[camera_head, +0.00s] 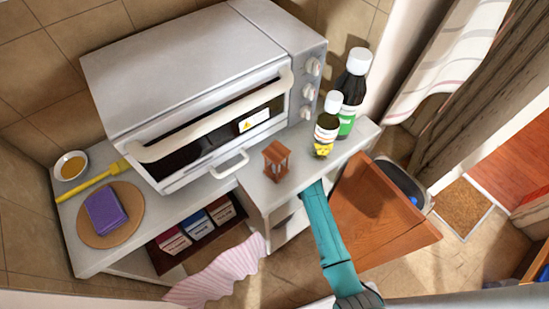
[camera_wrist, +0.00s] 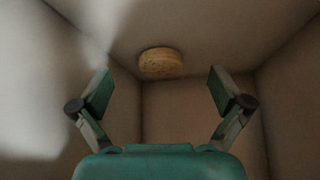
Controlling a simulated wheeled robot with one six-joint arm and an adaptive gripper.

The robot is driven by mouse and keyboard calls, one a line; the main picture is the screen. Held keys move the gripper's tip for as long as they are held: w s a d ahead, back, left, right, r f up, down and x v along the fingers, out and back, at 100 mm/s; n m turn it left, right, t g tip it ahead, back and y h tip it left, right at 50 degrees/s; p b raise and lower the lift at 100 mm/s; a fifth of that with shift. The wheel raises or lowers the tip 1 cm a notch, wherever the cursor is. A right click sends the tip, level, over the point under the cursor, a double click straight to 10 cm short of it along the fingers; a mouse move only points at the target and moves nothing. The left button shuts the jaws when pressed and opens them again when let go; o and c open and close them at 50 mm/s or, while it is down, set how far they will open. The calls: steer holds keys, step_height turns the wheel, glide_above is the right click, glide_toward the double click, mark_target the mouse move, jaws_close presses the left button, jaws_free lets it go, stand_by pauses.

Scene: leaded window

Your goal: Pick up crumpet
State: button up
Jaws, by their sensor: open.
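A round, tan, pitted crumpet (camera_wrist: 160,62) lies inside a plain-walled compartment, on the surface that fills the top of the wrist view. My gripper (camera_wrist: 160,92) is open and empty, its two teal fingers wide apart on either side of the picture. The crumpet is beyond the fingertips, near the middle of the gap between them, and apart from both. In the head view my teal arm reaches to the cupboard below the counter; the gripper and the crumpet are hidden there.
Compartment walls (camera_wrist: 268,85) stand close at both sides and behind. In the head view, an open wooden door (camera_head: 385,215) is right of my arm. Above are the counter (camera_head: 258,205), a small wooden lantern-like piece (camera_head: 277,160), two bottles (camera_head: 353,90) and an oven (camera_head: 190,65).

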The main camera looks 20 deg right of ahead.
steer(key=w, duration=0.5)
steer(key=shift+w+a, duration=0.35)
steer(key=shift+w, duration=0.05)
steer(key=shift+x, duration=2.45)
steer(key=c, duration=1.2)
